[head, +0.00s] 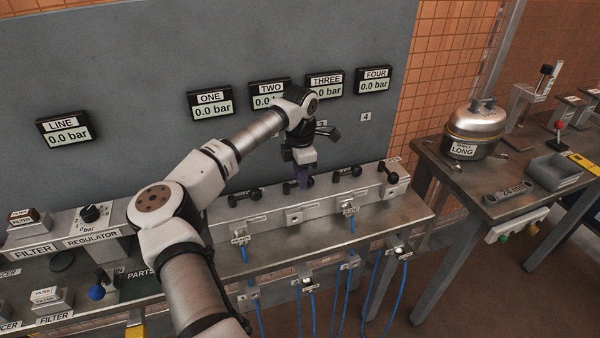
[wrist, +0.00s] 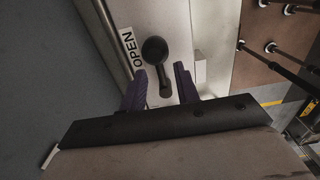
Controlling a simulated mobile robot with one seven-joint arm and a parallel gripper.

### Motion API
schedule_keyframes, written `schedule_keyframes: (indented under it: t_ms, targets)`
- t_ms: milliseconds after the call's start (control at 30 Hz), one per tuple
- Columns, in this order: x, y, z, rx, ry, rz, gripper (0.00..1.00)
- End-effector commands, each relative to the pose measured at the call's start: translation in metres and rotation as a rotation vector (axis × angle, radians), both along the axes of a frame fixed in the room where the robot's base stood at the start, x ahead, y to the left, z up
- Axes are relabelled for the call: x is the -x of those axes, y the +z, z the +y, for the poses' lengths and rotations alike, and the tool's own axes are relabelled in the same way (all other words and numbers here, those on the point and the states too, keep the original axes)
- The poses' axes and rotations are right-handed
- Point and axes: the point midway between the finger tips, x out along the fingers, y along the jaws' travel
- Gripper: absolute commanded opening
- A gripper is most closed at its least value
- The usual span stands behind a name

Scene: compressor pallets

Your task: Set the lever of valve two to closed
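The lever of valve two (head: 288,188) is black and lies on the grey valve block, below the TWO display (head: 270,95). In the wrist view the lever (wrist: 155,50) has a large round end beside an OPEN label (wrist: 127,47) and a smaller end lower down. My gripper (head: 305,176) is at this valve and partly covers it in the head view. In the wrist view my gripper (wrist: 161,69) is open, its purple fingers on either side of the lever's lower end. Whether either finger touches it, I cannot tell.
More black levers stand along the block: one at left (head: 245,197), others at right (head: 347,173). Blue hoses (head: 351,225) hang in front. The ONE display (head: 211,103) reads 0.0 bar. A side table (head: 465,180) with a metal vessel (head: 474,128) stands at right.

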Motion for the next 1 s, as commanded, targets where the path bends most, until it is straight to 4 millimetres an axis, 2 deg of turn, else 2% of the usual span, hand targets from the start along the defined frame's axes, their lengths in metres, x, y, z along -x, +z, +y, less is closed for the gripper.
schedule_keyframes:
  t_ms: [167, 400, 633, 1000]
  targets:
    - [0.0, -0.0086, -0.0002, 0.0, -0.001, -0.001, 0.31]
    - [0.0001, -0.0094, -0.0003, 0.0, -0.001, -0.001, 0.31]
    - [0.0001, -0.0091, -0.0004, 0.0, -0.001, -0.001, 0.01]
    - [0.0001, -0.0089, -0.0015, 0.003, -0.006, -0.002, 0.0]
